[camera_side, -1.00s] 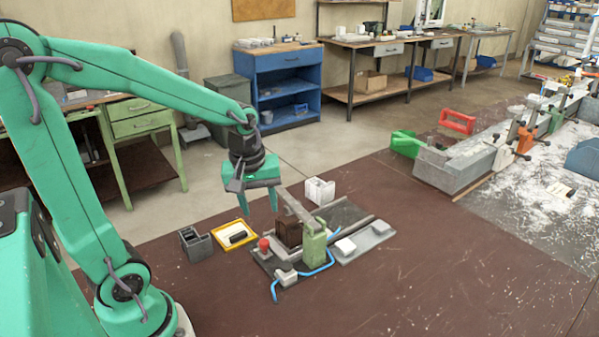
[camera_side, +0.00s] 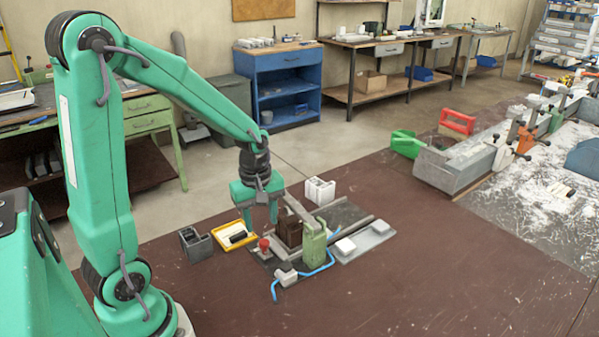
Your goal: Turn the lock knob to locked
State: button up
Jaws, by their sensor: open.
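A small red knob (camera_side: 264,244) stands upright at the left front of the clamp fixture (camera_side: 312,245), which has a green upright block and a grey bar on top. It is the only knob I can make out; its locked or unlocked setting is too small to read. My gripper (camera_side: 261,224) points down with its two fingers apart and empty. The fingertips show just above the red knob in the picture, and no contact is visible. I cannot tell the exact depth between them.
A brown block (camera_side: 288,231) stands right of the knob. A yellow-rimmed tray (camera_side: 224,245) and a grey bin (camera_side: 196,245) lie to the left. A white block (camera_side: 320,191) is behind. A blue hose (camera_side: 318,270) curves in front. The table's front right is clear.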

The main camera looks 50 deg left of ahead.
aim_at(264, 241)
jog(key=shift+w+f, duration=0.15)
jog(key=shift+f, duration=2.8)
grip_shut()
